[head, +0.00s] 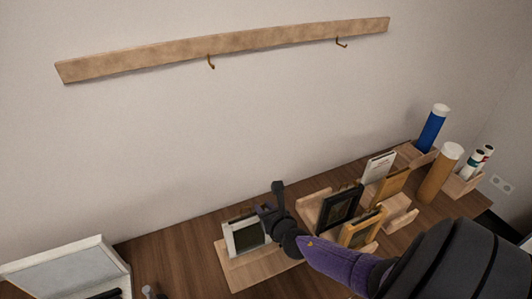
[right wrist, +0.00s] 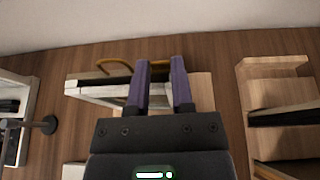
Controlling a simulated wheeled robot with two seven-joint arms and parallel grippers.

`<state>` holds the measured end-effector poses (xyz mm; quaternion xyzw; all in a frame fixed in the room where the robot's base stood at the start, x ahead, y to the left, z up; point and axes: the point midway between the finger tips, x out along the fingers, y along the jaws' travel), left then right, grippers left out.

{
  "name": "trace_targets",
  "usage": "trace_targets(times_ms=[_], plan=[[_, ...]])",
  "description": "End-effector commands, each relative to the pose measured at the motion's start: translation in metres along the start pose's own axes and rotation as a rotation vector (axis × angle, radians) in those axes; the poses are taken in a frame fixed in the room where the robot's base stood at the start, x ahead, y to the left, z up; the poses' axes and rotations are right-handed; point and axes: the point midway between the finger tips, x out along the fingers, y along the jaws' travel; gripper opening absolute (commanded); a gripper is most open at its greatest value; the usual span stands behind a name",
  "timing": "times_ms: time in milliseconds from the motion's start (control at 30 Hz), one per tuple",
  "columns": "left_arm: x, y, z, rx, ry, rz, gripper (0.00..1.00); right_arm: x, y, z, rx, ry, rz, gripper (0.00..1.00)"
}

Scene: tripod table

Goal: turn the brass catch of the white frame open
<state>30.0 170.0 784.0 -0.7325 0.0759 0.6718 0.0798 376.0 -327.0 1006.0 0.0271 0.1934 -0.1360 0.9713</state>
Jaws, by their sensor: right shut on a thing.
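The white frame (head: 234,240) stands on a light wooden stand (head: 262,270) on the table in the head view. In the right wrist view the white frame (right wrist: 95,97) shows from above, at the left of my fingers. A brass curved piece (right wrist: 115,62) shows at its back edge and runs behind my fingers; I take it for the catch. My right gripper (head: 270,210) is at the upper right of the frame. Its purple fingers (right wrist: 161,65) are shut on the catch, with a gap between them, and hide much of it. My left gripper is not in view.
To the right, a wooden rack holds a black frame (head: 338,208) and a wooden frame (head: 362,232). A blue tube (head: 430,130) and a tan tube (head: 438,175) stand farther right. A white-edged tray (head: 75,262) lies at left. A hook rail (head: 230,45) is on the wall.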

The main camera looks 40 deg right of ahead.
Motion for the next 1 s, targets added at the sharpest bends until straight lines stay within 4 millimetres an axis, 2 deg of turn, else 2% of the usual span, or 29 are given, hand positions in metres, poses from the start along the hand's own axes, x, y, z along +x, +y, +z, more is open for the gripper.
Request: trace_targets(times_ms=[633, 667, 800, 1000], plan=[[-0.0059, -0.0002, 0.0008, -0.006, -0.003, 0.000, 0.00, 0.0002, 0.0004, -0.0004, 0.017, 0.000, -0.042, 0.00], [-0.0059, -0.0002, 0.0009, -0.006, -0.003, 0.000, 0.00, 0.0002, 0.0003, -0.0003, 0.017, 0.000, -0.042, 0.35], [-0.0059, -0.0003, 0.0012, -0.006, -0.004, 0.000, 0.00, 0.0002, 0.0004, -0.0003, 0.017, 0.000, -0.041, 0.64], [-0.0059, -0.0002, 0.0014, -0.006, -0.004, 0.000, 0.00, 0.0002, 0.0006, -0.0002, 0.017, 0.000, -0.041, 0.65]])
